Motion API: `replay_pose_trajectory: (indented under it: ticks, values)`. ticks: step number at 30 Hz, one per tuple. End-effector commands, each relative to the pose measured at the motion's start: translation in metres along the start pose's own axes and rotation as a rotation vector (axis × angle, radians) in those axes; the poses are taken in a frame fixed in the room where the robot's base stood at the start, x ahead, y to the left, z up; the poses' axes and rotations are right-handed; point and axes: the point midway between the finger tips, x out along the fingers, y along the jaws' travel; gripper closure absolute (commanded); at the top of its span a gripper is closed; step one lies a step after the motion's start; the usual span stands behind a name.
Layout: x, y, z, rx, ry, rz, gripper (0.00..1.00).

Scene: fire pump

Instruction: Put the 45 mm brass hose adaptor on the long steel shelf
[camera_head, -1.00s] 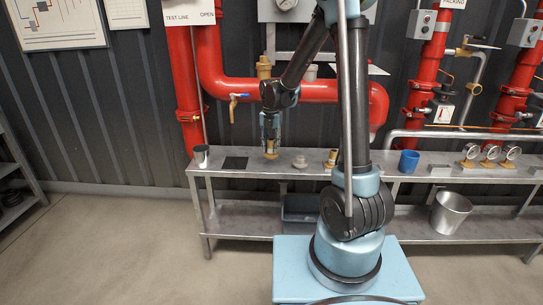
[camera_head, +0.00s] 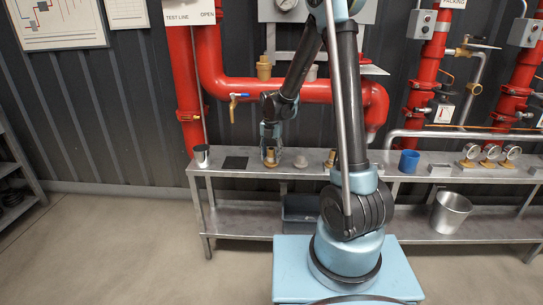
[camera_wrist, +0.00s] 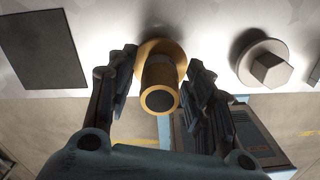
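A brass adaptor (camera_head: 271,161) stands upright on its wide flange on the top of the long steel shelf (camera_head: 222,171). In the wrist view the brass adaptor (camera_wrist: 160,82) is between my fingers, its round open end towards the camera. Its size marking cannot be read. My gripper (camera_head: 270,147) is above it, pointing down. In the wrist view my gripper (camera_wrist: 162,78) is open, with a narrow gap showing on each side of the adaptor.
A black mat (camera_head: 235,163) and a metal cup (camera_head: 202,156) are to the left. A pale hex-topped fitting (camera_head: 300,161) is close on the right, then another brass fitting (camera_head: 331,158) and a blue cup (camera_head: 409,162). Red pipes (camera_head: 300,90) run behind.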

Motion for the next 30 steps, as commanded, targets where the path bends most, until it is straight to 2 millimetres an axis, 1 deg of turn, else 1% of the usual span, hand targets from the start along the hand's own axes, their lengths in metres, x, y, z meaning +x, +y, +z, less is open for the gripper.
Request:
replay_pose_trajectory:
  ticks: [9, 14, 17, 30]
  values:
    - [-0.001, -0.001, 0.001, 0.002, 0.000, 0.000, 0.50]
    - [-0.011, -0.001, 0.000, 0.001, 0.000, 0.000, 0.50]
    - [-0.023, -0.001, 0.000, 0.001, 0.000, 0.000, 0.50]
    - [-0.095, -0.001, 0.000, 0.001, 0.000, 0.000, 0.50]
